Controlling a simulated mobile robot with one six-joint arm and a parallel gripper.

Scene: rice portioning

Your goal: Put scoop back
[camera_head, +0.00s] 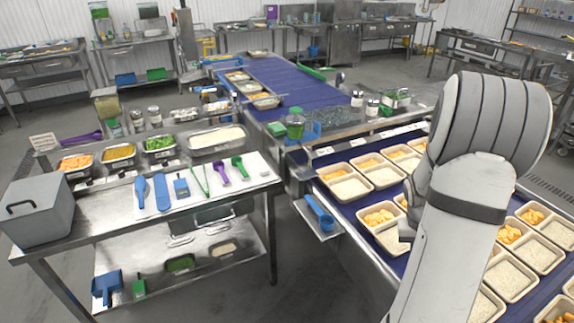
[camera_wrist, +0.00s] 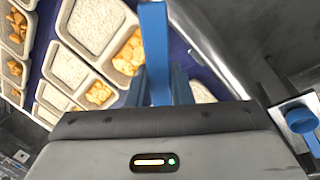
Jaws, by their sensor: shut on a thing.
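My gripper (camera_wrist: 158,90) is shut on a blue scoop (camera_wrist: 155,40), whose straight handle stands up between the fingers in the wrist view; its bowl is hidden. In the head view my arm covers most of the gripper and what it holds. Another blue scoop (camera_head: 320,212) lies on a small steel side shelf (camera_head: 324,233) left of the conveyor. It also shows at the right edge of the wrist view (camera_wrist: 301,122), apart from my gripper. My gripper is over the conveyor with filled trays.
Trays of rice and orange pieces (camera_head: 349,188) line the blue conveyor (camera_head: 360,208). On the steel table at left, a white mat (camera_head: 262,172) bears a purple scoop (camera_head: 221,177), a green scoop (camera_head: 240,168) and other tools. A grey lidded box (camera_head: 38,212) stands there.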

